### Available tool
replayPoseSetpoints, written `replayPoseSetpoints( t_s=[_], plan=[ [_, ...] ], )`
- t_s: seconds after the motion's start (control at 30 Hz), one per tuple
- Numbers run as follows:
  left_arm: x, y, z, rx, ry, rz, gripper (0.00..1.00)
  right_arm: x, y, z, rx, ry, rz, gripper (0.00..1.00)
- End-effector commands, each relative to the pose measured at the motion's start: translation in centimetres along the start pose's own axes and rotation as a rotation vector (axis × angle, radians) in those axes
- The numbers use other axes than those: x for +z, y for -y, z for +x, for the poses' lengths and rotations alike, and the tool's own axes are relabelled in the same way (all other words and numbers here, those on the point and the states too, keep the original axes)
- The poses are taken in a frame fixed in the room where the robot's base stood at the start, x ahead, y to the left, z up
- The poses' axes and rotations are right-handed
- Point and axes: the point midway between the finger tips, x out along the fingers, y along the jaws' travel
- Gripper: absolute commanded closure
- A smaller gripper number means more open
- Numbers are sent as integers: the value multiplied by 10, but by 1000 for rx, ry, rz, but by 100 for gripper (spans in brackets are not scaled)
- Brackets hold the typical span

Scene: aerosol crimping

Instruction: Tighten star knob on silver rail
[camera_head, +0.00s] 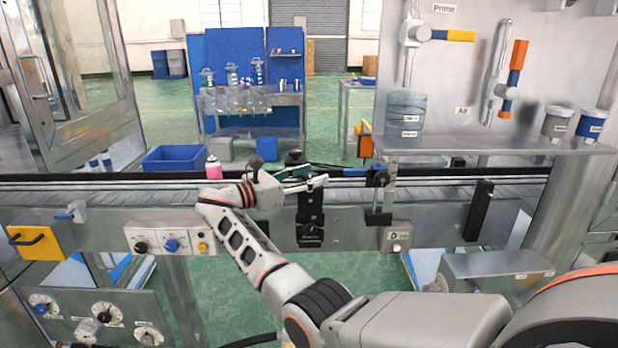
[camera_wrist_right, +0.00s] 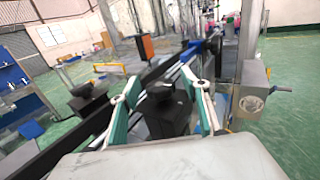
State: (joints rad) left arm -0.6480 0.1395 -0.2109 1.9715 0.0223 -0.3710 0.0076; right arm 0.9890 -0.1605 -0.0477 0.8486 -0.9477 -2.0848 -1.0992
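Another black knob (camera_wrist_right: 88,91) stands left of the fingers in that view. In the head view a dark knob (camera_head: 294,157) shows just behind the gripper. The silver rail (camera_head: 350,228) runs across the front. My left gripper is not in view.
A control panel (camera_head: 168,242) is on the left. A blue bin (camera_head: 175,158) sits behind the conveyor.

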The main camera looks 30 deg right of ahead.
Motion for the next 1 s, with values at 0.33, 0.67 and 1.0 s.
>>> replayPoseSetpoints(
  t_s=[0.33,0.67,1.0],
  plan=[
    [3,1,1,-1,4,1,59,-2,0,-5,2,-2,-2,55],
    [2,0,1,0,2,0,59,-1,-1,-53,4,-2,-3,55],
    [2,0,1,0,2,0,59,-1,0,-76,0,0,-2,55]
  ],
)
